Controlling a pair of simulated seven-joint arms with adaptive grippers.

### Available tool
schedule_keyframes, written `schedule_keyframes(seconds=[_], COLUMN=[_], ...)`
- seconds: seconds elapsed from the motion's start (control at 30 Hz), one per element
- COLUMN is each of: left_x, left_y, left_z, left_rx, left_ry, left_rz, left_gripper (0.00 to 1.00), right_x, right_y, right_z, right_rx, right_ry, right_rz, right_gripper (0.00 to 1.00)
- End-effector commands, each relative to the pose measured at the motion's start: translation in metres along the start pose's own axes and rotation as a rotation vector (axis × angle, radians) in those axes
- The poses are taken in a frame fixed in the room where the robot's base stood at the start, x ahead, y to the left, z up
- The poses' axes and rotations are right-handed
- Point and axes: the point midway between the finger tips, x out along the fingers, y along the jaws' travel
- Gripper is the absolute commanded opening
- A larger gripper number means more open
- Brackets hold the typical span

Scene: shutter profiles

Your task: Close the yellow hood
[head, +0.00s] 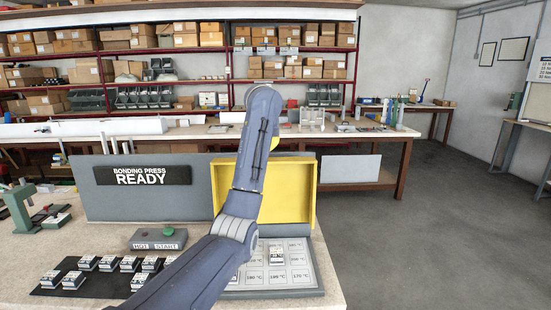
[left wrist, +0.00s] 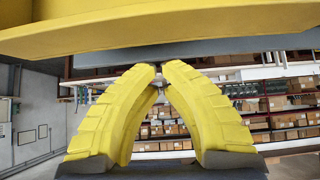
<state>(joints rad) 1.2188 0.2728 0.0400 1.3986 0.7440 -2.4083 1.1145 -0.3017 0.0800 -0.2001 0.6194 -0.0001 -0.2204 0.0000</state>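The yellow hood (head: 292,190) stands raised and open at the back of the bonding press in the head view. Its left part is hidden behind my left arm. The press bed (head: 290,276) lies below it, with temperature labels and one small block (head: 277,255) on it. In the left wrist view the yellow hood (left wrist: 190,32) spans the top of the picture, close to my left gripper (left wrist: 160,70). The gripper's yellow fingers meet or nearly meet at the tips, with nothing seen between them. Contact with the hood cannot be told. My right gripper is in neither view.
A grey panel with a "BONDING PRESS READY" sign (head: 150,175) stands left of the hood. A start button box (head: 158,239) sits before it. Several small blocks stand on a black mat (head: 50,290). A green hand press (head: 22,208) is at far left. The floor at right is clear.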

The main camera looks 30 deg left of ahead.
Motion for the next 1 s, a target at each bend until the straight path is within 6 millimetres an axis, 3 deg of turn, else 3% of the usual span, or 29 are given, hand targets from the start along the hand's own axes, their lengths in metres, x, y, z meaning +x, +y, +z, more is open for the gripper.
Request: schedule_keyframes(seconds=[0.17,0.7,1.0], left_x=[0.011,0.083,0.098], left_y=[-0.003,-0.003,-0.002], left_z=[0.0,0.001,0.001], left_rx=[-0.011,-0.01,-0.011], left_ry=[-0.008,-0.008,-0.006], left_rz=[-0.014,-0.011,-0.008], left_gripper=[0.0,0.0,0.0], right_x=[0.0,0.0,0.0], right_y=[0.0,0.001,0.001], right_z=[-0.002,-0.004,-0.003], right_rx=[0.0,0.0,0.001], right_ry=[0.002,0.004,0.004], right_rz=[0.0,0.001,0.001], right_gripper=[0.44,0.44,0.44])
